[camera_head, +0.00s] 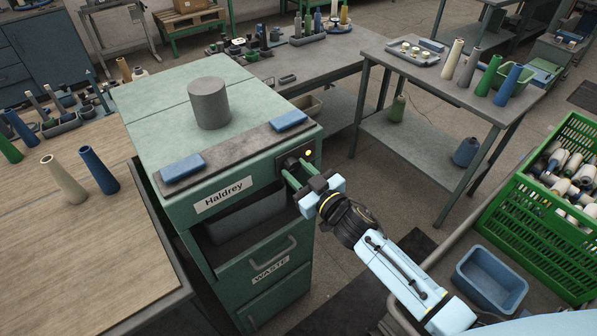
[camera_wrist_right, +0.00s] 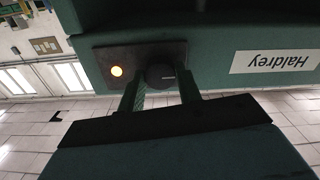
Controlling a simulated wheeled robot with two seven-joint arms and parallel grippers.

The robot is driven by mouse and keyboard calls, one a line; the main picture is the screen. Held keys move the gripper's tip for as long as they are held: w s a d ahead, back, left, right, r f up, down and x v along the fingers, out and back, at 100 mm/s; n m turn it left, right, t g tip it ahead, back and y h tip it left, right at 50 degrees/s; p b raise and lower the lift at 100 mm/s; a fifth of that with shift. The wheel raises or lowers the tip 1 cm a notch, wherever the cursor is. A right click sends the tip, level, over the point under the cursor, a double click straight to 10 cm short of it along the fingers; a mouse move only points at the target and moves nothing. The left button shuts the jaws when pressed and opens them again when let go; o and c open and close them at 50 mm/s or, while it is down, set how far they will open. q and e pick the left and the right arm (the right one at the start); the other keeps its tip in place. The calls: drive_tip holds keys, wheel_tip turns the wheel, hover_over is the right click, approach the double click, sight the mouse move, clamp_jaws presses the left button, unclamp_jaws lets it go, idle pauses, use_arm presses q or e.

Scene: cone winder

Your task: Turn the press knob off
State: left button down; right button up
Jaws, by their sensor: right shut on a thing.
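The press (camera_head: 240,117) is a green cabinet with a "Haldrey" label and a grey cylinder (camera_head: 209,103) on top. Its black knob (camera_wrist_right: 160,76) sits on a dark plate on the front, beside a lit amber lamp (camera_head: 308,153). The lamp also glows in the right wrist view (camera_wrist_right: 117,71). My right gripper (camera_head: 291,175) reaches the knob from the front right, and its two green fingers are shut on it. In the right wrist view the fingers (camera_wrist_right: 160,95) stand either side of the knob. A small pale mark shows on the knob's face. My left gripper is not in view.
Two blue pads (camera_head: 183,168) lie on the press's front ledge. A waste drawer (camera_head: 268,265) is below. A wooden table (camera_head: 90,240) stands at left, a grey table (camera_head: 440,85) with cones at right. A green crate (camera_head: 540,225) and blue bin (camera_head: 490,280) are near my right arm.

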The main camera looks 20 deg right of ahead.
drive_tip(key=shift+n, duration=0.3)
drive_tip(key=n, duration=0.3)
drive_tip(key=shift+n, duration=0.4)
drive_tip(key=n, duration=0.4)
drive_tip(key=shift+n+b, duration=0.3)
drive_tip(key=n, duration=0.4)
drive_tip(key=shift+d+b, duration=0.1)
drive_tip(key=shift+b, duration=0.2)
drive_tip(key=n, duration=0.4)
drive_tip(key=shift+n+b, duration=0.3)
drive_tip(key=shift+b, duration=0.05)
drive_tip(key=shift+n, duration=0.3)
drive_tip(key=o, duration=1)
drive_tip(key=shift+r, duration=0.1)
drive_tip(key=b+v, duration=0.1)
drive_tip(key=v, duration=1.2)
drive_tip(key=shift+s+b, duration=0.2)
drive_tip(key=shift+b, duration=0.15)
